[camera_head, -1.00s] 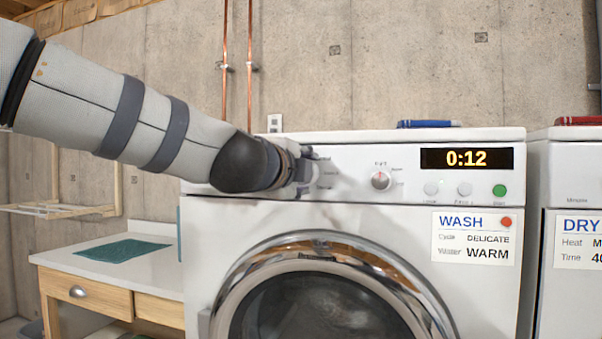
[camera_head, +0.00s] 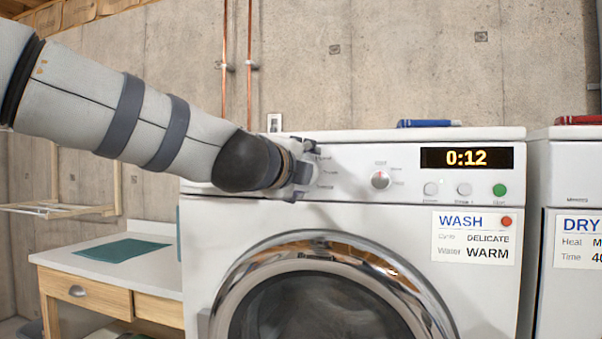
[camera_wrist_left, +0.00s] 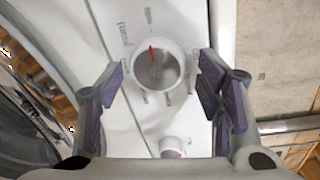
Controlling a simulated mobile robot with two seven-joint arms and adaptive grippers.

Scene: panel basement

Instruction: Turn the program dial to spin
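The program dial (camera_wrist_left: 148,72), a round silvery knob with a white rim and a red pointer line, shows in the left wrist view. Printed labels surround it; the pointer leans toward the upper left in that view. My left gripper (camera_wrist_left: 162,78) is open, with one purple-padded finger on each side of the dial and visible gaps. In the head view my left gripper (camera_head: 303,176) is at the left of the washer's (camera_head: 200,240) control panel and hides this dial; only some labels show beside it. My right gripper is in neither view.
A second dial (camera_head: 381,180) with a red mark, small buttons (camera_head: 464,189) and a green button (camera_head: 499,190) sit farther right, below a display (camera_head: 467,158) reading 0:12. A card (camera_head: 474,238) reads WASH, DELICATE, WARM. The dryer (camera_head: 565,165) stands right.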

